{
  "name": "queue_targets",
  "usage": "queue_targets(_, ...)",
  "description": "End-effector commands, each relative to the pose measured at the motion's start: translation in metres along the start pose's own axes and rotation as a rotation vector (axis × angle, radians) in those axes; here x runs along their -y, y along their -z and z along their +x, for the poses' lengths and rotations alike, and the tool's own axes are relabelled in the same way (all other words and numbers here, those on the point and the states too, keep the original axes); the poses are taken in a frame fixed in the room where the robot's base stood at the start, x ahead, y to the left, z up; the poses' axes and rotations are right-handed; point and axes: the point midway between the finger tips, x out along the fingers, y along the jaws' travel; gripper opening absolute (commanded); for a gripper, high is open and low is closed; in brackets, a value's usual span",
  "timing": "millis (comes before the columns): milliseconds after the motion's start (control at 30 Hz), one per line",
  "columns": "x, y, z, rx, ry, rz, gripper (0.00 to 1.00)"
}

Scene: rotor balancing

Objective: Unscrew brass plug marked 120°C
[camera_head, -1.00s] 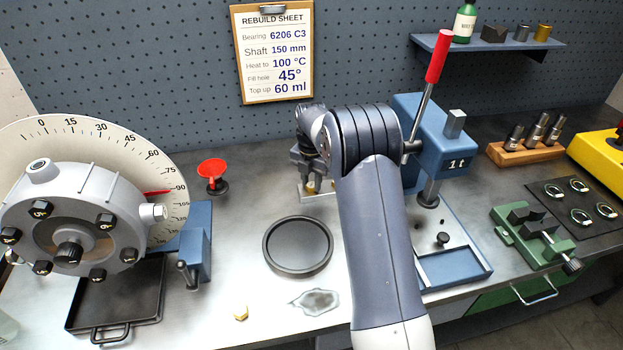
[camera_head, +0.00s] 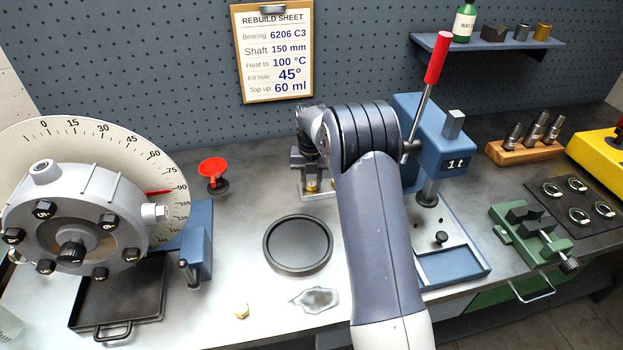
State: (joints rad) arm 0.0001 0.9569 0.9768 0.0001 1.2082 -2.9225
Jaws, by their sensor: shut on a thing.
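My gripper (camera_head: 311,178) points down at a small metal stand (camera_head: 318,196) behind the round black dish. It is shut on a small brass piece (camera_head: 312,187), which looks like a brass plug at the stand. My wrist and fingers hide most of it. No 120°C mark can be read on it. A separate brass hex plug (camera_head: 242,311) lies loose on the bench near the front edge.
A grey bolted housing (camera_head: 122,240) stands before a degree dial (camera_head: 172,180) at left, over a black tray (camera_head: 118,310). A round black dish (camera_head: 298,268), a puddle (camera_head: 316,299) and a red funnel (camera_head: 212,167) are nearby. A blue press (camera_head: 440,150) stands right of my arm.

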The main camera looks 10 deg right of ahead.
Motion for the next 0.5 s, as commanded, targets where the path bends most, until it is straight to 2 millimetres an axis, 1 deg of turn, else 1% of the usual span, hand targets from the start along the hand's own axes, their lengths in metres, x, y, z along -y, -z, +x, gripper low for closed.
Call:
queue_targets(167, -0.0001, -0.0003, -0.0002, 0.001, 0.0, -0.001, 0.05)
queue_targets(200, -0.0001, -0.0003, -0.0003, 0.001, 0.0, -0.001, 0.28)
queue_targets(500, 0.0, -0.0002, -0.0001, 0.001, 0.0, 0.001, 0.52)
